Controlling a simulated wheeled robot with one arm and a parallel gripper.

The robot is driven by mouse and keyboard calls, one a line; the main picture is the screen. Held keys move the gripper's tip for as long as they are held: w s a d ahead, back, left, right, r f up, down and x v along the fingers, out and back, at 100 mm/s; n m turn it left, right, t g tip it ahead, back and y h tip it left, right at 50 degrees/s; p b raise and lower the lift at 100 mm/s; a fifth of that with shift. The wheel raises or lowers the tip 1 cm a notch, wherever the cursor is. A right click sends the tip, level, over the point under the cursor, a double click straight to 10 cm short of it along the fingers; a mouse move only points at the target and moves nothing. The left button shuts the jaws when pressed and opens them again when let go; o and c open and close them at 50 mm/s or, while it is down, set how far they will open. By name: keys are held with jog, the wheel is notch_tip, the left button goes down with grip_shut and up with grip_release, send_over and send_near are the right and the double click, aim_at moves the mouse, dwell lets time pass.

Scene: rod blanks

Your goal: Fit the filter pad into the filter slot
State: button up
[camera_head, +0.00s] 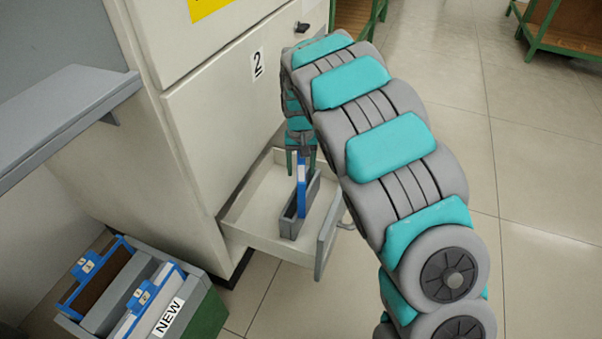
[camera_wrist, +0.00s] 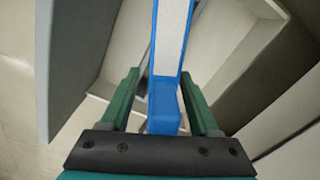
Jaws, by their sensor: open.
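A filter pad with a blue frame and a white face (camera_wrist: 171,45) stands upright in the open drawer. In the head view its blue edge (camera_head: 302,190) shows between the grey walls of the filter slot (camera_head: 290,222); its lower end is hidden, so I cannot tell how deep it sits. My gripper (camera_head: 302,150) is over the drawer, at the top of the pad. In the wrist view my green fingers (camera_wrist: 158,100) are open, on either side of the pad's blue end, with gaps visible beside it.
The drawer (camera_head: 245,215) is pulled out from a pale cabinet (camera_head: 215,115) marked 2. At lower left a box (camera_head: 205,318) with a NEW label holds a brown pad (camera_head: 100,283) and a white pad (camera_head: 145,300), both blue-framed. A grey shelf (camera_head: 65,115) juts out at left.

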jog(key=shift+c, duration=0.2)
grip_shut()
dwell(0.4)
